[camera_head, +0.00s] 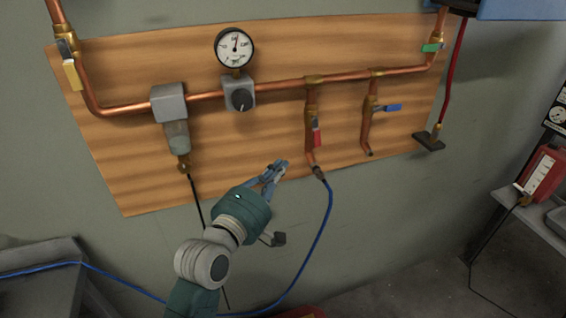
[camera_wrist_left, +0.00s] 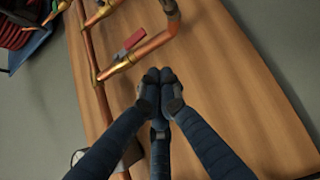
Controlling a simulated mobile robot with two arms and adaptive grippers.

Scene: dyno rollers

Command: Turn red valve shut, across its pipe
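The red valve handle (camera_head: 316,132) sits on a short copper drop pipe (camera_head: 309,105) that hangs from the main line on the wooden board. The handle lies along its pipe, pointing down. In the left wrist view the red handle (camera_wrist_left: 130,42) is ahead of the fingertips, beside the copper pipe. My left gripper (camera_head: 281,165) is left of and below the handle, apart from it. In the wrist view its fingers (camera_wrist_left: 160,76) are drawn together with nothing visible between them. My right gripper is in neither view.
A blue-handled valve (camera_head: 388,107) hangs to the right, a yellow handle (camera_head: 72,75) is at left and a green one (camera_head: 432,48) at upper right. A pressure gauge (camera_head: 234,47) and regulator (camera_head: 239,93) are above. A blue hose (camera_head: 325,215) hangs from the red valve's pipe.

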